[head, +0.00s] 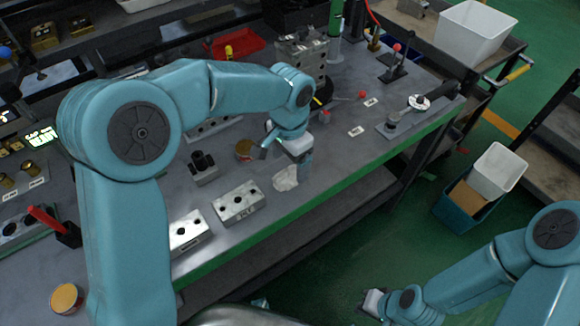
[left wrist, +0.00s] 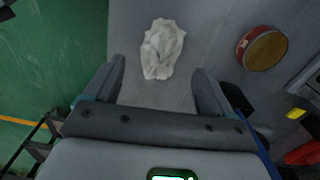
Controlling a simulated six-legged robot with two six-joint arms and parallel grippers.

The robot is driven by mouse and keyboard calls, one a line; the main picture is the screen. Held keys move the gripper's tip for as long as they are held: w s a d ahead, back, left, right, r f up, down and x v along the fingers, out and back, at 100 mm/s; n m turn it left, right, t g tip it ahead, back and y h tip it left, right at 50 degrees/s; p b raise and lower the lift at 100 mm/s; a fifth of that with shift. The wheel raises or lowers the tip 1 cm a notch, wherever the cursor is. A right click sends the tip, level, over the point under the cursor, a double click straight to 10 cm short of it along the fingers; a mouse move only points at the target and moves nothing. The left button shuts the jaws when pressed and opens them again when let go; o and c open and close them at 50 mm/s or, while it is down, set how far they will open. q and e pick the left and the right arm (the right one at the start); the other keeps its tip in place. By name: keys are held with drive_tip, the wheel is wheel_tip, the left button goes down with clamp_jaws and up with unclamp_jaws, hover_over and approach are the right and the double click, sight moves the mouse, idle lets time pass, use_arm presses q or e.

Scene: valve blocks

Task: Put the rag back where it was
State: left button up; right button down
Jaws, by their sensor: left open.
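The white rag (head: 286,178) lies crumpled on the grey workbench (head: 330,150), near its green front edge. It also shows in the left wrist view (left wrist: 161,48), just beyond the fingertips and between their lines. My left gripper (head: 296,158) is over the bench, right above the rag's far side. In the left wrist view my left gripper (left wrist: 158,75) is open with nothing between its fingers. My right gripper (head: 372,302) is low at the front, off the bench over the floor; its fingers are too small to tell.
A round tin (head: 244,150) stands left of the rag, also in the left wrist view (left wrist: 263,48). Metal valve blocks (head: 238,203) lie nearer on the bench. A red tray (head: 238,44) is at the back.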

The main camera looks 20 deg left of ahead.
sight(290, 170)
use_arm(q)
wheel_tip(290, 170, up, 8)
drive_tip(key=shift+r+p, duration=0.15)
drive_tip(key=shift+p, duration=0.2)
idle(0.4)
